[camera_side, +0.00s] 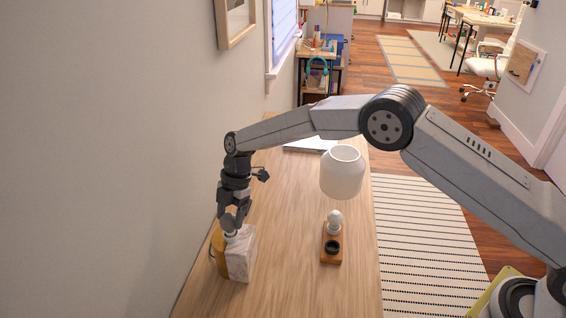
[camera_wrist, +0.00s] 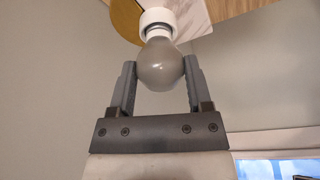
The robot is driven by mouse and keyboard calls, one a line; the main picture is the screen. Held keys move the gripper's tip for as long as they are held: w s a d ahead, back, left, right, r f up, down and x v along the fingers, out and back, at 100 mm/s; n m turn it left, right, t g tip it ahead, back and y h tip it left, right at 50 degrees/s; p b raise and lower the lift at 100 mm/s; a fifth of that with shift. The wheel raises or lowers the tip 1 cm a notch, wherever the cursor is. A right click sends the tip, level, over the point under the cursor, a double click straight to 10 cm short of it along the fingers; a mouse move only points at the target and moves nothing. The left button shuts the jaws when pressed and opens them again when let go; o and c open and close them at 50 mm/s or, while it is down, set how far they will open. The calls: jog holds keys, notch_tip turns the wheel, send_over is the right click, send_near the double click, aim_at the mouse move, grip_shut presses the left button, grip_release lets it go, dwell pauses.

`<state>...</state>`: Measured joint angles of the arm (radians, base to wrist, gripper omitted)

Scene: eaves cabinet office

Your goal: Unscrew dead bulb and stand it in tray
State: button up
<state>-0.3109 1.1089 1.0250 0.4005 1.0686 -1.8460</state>
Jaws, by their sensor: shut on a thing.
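My gripper (camera_wrist: 158,80) is shut on a grey, dull bulb (camera_wrist: 160,66), one finger on each side of its globe. The bulb's neck meets a white socket (camera_wrist: 157,17), with a little metal thread showing at the rim; how deep it sits I cannot tell. In the side view my gripper (camera_side: 232,221) points down over the lamp base, a marble block (camera_side: 240,257) beside a brass-coloured piece (camera_side: 219,250). A small wooden tray (camera_side: 325,258) stands to the right, with a white bulb (camera_side: 335,221) upright at its far end and an empty-looking black ring (camera_side: 332,247) at its near end.
A white open-topped shade (camera_side: 342,175) stands behind the tray, under my arm. A flat pale item (camera_side: 308,145) lies at the desk's far end. The wooden desk (camera_side: 285,240) is clear between lamp and tray. A wall (camera_side: 120,170) runs close along the left.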

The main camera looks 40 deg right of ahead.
jog(key=shift+w+n+g+h, duration=0.1)
jog(key=shift+n+g+h, duration=0.3)
jog(key=shift+n, duration=0.9)
jog(key=shift+a, duration=0.1)
jog(key=n, duration=0.2)
jog(key=shift+n+g, duration=0.4)
jog(key=n+h, duration=0.1)
jog(key=n, duration=0.1)
jog(key=n+h, duration=0.1)
jog(key=n, duration=0.2)
jog(key=shift+w+a+g, duration=0.15)
jog(key=shift+a+g, duration=0.05)
jog(key=shift+g, duration=0.2)
jog(key=o, duration=1.3)
